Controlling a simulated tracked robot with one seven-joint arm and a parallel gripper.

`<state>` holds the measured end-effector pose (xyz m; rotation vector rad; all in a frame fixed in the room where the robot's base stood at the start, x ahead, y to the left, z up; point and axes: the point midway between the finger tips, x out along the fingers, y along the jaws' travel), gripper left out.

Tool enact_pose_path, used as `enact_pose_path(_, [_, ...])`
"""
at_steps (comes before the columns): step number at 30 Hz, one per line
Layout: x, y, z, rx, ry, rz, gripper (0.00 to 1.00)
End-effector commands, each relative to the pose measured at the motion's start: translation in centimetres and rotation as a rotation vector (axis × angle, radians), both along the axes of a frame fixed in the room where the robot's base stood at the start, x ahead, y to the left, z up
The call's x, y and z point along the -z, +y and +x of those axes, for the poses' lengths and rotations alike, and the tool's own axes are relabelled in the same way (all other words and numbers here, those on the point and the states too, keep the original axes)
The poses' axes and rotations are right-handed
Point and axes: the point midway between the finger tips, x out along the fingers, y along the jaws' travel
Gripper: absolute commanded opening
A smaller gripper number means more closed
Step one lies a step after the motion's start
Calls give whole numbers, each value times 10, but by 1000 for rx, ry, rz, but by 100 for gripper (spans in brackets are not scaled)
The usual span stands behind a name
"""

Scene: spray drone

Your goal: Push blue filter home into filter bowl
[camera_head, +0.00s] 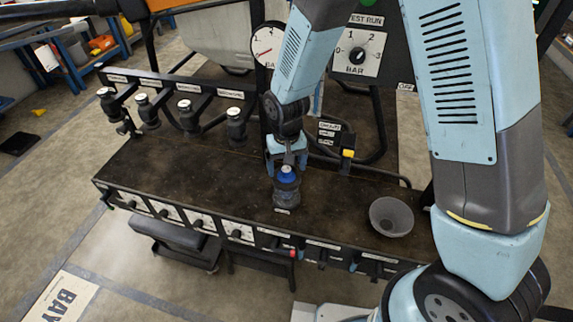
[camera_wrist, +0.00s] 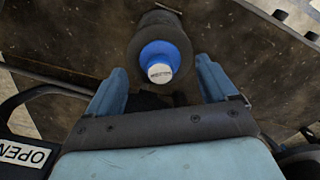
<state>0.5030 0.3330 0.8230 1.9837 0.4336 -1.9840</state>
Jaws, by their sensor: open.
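The blue filter (camera_head: 287,174) stands upright in the mouth of the dark filter bowl (camera_head: 286,195), near the front middle of the bench. Its blue upper part shows above the bowl's rim, and I cannot tell how deep it sits. In the wrist view the blue filter (camera_wrist: 160,62) shows a blue ring and a pale labelled top, with the dark round bowl (camera_wrist: 162,25) around it. My gripper (camera_head: 287,160) is just above and behind the filter. In the wrist view my gripper's fingers (camera_wrist: 162,88) are open and spread to either side, with nothing held between them.
A grey funnel-shaped cup (camera_head: 391,217) stands on the bench (camera_head: 180,190) to the right. Several black nozzle fittings (camera_head: 184,115) line the back left rail. Valves and levers run along the front edge. The bench left of the bowl is clear.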

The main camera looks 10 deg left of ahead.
Motion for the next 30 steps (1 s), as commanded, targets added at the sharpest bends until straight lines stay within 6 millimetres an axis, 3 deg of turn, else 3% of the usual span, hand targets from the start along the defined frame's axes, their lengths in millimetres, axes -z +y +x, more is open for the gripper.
enact_pose_path(8, [-20,0,0,0,-1,2,86])
enact_pose_path(24, [-111,0,0,1,-1,2,86])
enact_pose_path(30, [-132,0,1,0,-1,2,86])
